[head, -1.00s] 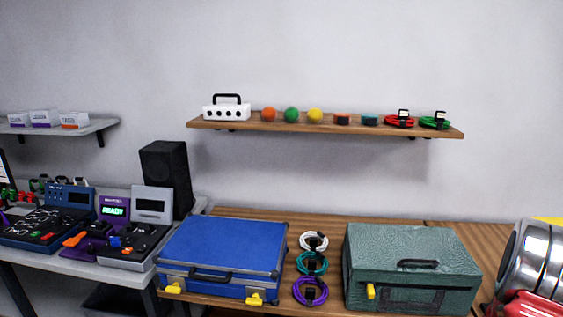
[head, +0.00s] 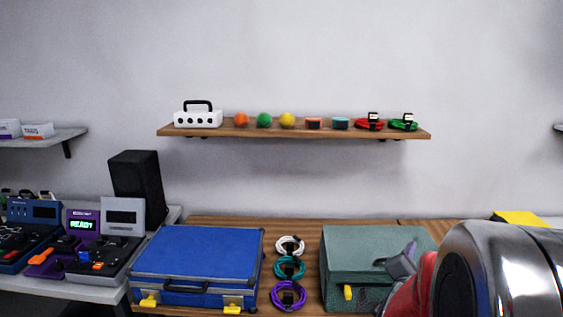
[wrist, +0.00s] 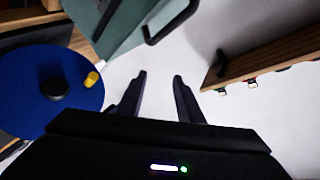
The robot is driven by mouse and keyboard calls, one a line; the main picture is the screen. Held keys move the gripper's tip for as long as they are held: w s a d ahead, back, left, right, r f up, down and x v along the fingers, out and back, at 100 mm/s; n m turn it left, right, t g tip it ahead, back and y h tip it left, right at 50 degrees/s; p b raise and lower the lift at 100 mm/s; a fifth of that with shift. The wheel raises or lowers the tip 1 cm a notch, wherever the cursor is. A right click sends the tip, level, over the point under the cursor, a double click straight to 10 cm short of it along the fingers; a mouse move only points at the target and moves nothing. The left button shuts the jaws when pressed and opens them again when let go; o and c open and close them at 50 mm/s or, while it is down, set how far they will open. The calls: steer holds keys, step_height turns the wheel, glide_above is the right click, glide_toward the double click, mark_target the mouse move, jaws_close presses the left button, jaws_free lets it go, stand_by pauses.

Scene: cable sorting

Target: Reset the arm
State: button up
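My arm, chrome and red, fills the lower right of the head view. A dark grey part at its end (head: 402,262) shows in front of the green case (head: 345,245) and hides its right side. In the wrist view, my gripper (wrist: 163,78) has its two dark fingers apart, with only pale wall between them. Nothing is held.
A blue case (head: 198,260) and white (head: 290,246), teal (head: 290,267) and purple (head: 289,296) cables lie on the wooden bench. A wall shelf (head: 300,133) holds small items. Devices (head: 110,245) and a black speaker (head: 137,190) stand left. A blue disc (wrist: 50,90) shows in the wrist view.

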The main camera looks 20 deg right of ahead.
steer(key=w+a+r+n+y, duration=0.2)
steer(key=a+n+y, duration=0.7)
steer(key=a, duration=1.3)
steer(key=s+a+n+g+y, duration=0.1)
steer(key=s+a+n+g, duration=0.1)
steer(key=s+a+n, duration=0.2)
steer(key=s+a+n+g+y, duration=0.2)
steer(key=s+a+n, duration=0.3)
steer(key=s+a, duration=0.5)
steer(key=s+g, duration=0.1)
steer(key=s, duration=0.3)
steer(key=shift+s+a+f, duration=0.2)
steer(key=shift+s, duration=0.2)
